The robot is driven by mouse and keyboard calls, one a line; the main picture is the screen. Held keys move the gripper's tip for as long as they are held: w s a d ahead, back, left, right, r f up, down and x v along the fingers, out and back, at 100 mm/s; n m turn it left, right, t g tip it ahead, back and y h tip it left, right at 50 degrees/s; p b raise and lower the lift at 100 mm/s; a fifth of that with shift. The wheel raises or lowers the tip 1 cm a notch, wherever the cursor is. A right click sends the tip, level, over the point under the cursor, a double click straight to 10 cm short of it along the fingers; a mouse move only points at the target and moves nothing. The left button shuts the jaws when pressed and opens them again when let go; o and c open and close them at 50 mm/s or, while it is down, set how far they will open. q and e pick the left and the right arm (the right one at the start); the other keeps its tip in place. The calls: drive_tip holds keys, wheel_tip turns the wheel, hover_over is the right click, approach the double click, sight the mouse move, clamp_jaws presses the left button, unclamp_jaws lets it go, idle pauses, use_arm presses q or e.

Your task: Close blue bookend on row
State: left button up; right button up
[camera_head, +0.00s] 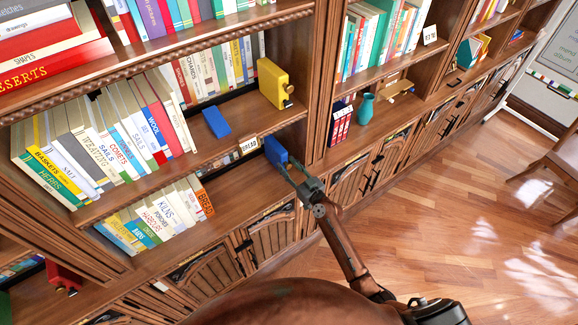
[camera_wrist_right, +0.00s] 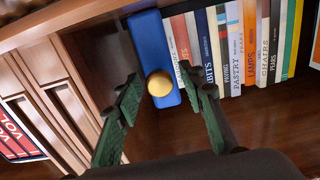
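A blue bookend (camera_head: 276,152) stands at the right end of the lower shelf in the head view. In the right wrist view the blue bookend (camera_wrist_right: 150,45) has a round gold knob (camera_wrist_right: 159,83) on its face. My right gripper (camera_head: 293,168) is at the bookend's front. In the wrist view the right gripper's fingers (camera_wrist_right: 160,86) are apart, one on each side of the knob; contact is unclear. A book row (camera_head: 160,215) ends with an orange book, with a gap to the bookend. The wrist view shows books (camera_wrist_right: 235,50) beside or behind it. My left gripper is not in view.
A blue block (camera_head: 216,122) lies on the shelf above, near a yellow bookend (camera_head: 272,83). A shelf label (camera_head: 249,145) hangs on the shelf edge. Open floor lies at the right.

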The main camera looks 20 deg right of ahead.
drive_tip(key=shift+c, duration=0.3)
clamp_jaws()
drive_tip(key=shift+d, duration=0.1)
